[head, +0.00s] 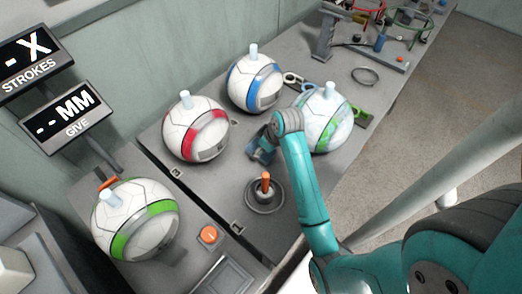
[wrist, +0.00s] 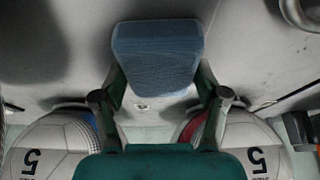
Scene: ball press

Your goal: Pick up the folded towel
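The folded towel (wrist: 157,55) is a blue, ribbed, block-like bundle. In the wrist view it fills the gap between the two fingers of my gripper (wrist: 161,86), which press on its two sides. In the head view the towel (head: 261,150) shows as a small blue-teal patch beside the end of my teal arm, partly hidden by it. My gripper is mostly hidden there by the wrist. Whether the towel's underside touches the bench cannot be told.
On the grey bench stand white balls with red (head: 196,129), blue (head: 254,82) and green (head: 135,218) bands, and another green-patterned ball (head: 323,120) by my wrist. An orange-handled lever (head: 265,187) stands nearer. Tools lie at the back right.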

